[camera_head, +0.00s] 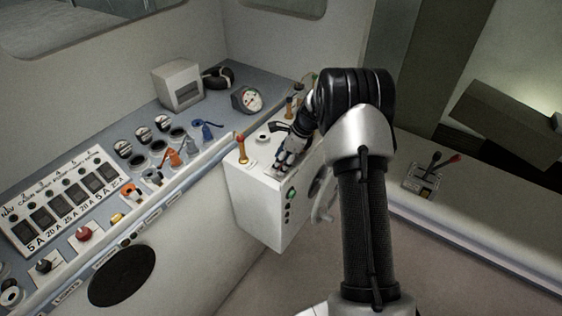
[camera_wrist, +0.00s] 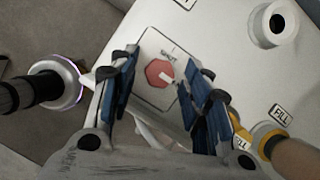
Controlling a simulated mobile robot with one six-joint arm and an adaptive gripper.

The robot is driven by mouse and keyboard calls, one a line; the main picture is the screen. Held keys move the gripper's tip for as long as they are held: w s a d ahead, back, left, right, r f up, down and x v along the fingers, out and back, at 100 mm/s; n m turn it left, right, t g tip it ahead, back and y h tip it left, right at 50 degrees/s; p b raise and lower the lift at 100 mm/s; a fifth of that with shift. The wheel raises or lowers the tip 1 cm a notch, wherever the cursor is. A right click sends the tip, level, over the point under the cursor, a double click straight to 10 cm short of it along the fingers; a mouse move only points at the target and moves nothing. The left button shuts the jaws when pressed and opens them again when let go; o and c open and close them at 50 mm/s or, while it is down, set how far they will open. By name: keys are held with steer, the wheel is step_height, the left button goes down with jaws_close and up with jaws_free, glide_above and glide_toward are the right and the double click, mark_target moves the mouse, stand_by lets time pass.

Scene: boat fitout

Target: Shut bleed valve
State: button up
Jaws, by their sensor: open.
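In the wrist view a red hexagonal piece (camera_wrist: 158,73) sits on a white label plate marked SHUT, on top of a white box; it may be the bleed valve. A small pale bar lies at its right side, partly near a finger. My gripper (camera_wrist: 166,72) is open, with one blue-padded finger on each side of the red piece. I cannot tell whether the fingers touch it. In the head view my gripper (camera_head: 287,160) points down at the top of the white box (camera_head: 262,203), and hides the red piece there.
An orange-topped lever (camera_head: 241,148) stands left of my gripper on the box. In the wrist view a round white filler neck (camera_wrist: 273,25) and FILL labels lie to the right. A switch console (camera_head: 80,205) runs along the left. A lever unit (camera_head: 425,178) stands on the right bench.

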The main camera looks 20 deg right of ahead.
steer(key=shift+a+f, duration=0.1)
steer(key=shift+f, duration=0.15)
steer(key=shift+c, duration=0.4)
jaws_close()
